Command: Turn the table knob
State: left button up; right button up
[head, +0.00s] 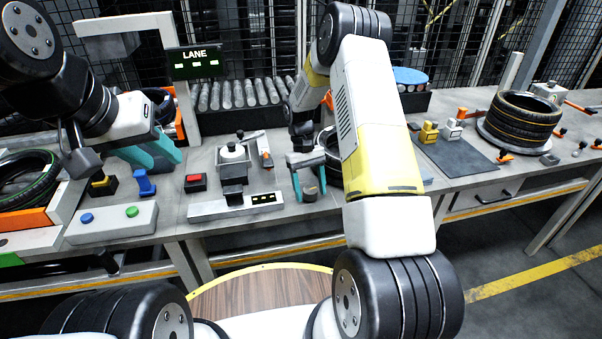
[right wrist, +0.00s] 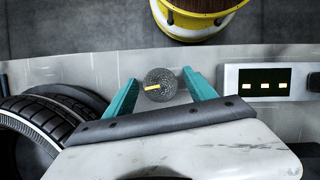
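The table knob is a small round dark grey knob with a yellow mark on top. It shows in the right wrist view (right wrist: 160,86) and near the table's front edge in the head view (head: 310,193). My right gripper (head: 310,187) is open, its teal fingers on either side of the knob. In the right wrist view (right wrist: 162,80) a gap shows between the knob and each finger. How high the fingertips are relative to the knob is hard to tell. My left gripper (head: 156,157) is at the left of the head view, fingers apart and empty, above the table.
A grey panel with lit displays (head: 203,210) lies left of the knob. A button box (head: 108,222), a red button (head: 195,180) and a blue piece (head: 144,184) are further left. A tyre (right wrist: 30,125) lies close to my right gripper. Stacked tyres (head: 522,118) stand at far right.

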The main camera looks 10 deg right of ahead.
jog(key=v, duration=0.7)
jog(key=shift+r, duration=0.35)
jog(key=shift+w, duration=0.15)
notch_tip(320, 180, up, 11)
jog(key=t, duration=0.2)
send_over(308, 190)
jog(key=s+r+t+y, duration=0.1)
jog(key=s+r+t, duration=0.2)
jog(key=s+r, duration=0.45)
jog(key=s+a+r+m+t+y, duration=0.1)
jog(key=s+r+t, duration=0.1)
jog(key=s, duration=0.6)
jog(key=s+r+t+y, duration=0.1)
jog(key=s+r+t, duration=0.2)
jog(key=s+r, duration=0.2)
jog(key=s, duration=0.2)
jog(key=shift+s+a+r+m+t, duration=0.3)
jog(key=shift+s+a+m, duration=0.05)
jog(key=shift+m, duration=0.05)
